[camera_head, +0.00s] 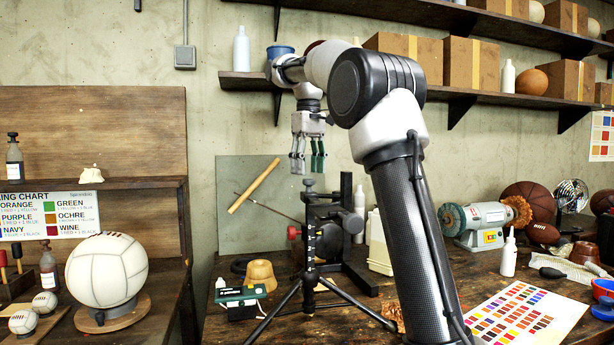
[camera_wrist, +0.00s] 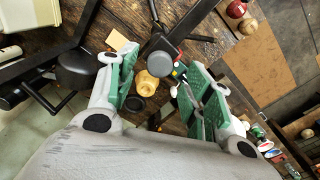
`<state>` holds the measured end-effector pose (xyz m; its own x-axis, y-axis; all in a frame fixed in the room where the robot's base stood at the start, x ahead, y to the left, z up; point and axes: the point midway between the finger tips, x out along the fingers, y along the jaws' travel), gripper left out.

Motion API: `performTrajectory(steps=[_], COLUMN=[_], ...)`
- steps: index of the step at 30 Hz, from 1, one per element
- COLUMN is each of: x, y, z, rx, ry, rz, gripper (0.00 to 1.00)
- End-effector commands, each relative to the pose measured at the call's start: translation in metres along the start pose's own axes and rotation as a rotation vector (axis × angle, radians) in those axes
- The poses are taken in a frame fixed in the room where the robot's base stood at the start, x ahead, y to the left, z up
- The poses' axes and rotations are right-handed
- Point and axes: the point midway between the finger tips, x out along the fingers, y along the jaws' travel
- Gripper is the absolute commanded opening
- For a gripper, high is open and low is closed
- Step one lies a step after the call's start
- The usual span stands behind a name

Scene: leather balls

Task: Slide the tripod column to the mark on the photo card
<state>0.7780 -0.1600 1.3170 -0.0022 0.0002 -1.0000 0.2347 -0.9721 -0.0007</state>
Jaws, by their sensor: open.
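The black tripod (camera_head: 310,235) stands on the workbench with its legs spread. Its upright column has pale marks and a small black cap on top. My gripper (camera_head: 308,160) hangs above the column top, fingers pointing down, open and empty, apart from it. In the wrist view, the tripod's round top (camera_wrist: 166,62) lies beyond and between my open fingers (camera_wrist: 163,92). A dark upright stand with a side knob (camera_head: 350,222) is just right of the column. I cannot pick out a photo card with a mark for certain.
A cream jug (camera_head: 379,242) stands to the right. A swatch sheet (camera_head: 526,314) lies at the front right. A shelf (camera_head: 480,95) with boxes runs above.

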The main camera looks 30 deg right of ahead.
Motion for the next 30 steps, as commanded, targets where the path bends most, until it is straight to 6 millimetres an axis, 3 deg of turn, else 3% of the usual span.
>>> performTrajectory(steps=[6,15,24,30], x=[0.024,0.028,0.028,0.019], y=[0.0,0.0,0.0,0.0], z=[0.0,0.0,0.0,-0.001], rx=[0.0,0.0,0.001,0.001], ry=[0.001,0.002,0.002,0.005], rz=[0.0,0.001,0.001,0.001], gripper=[0.51,0.51,0.0,0.0])
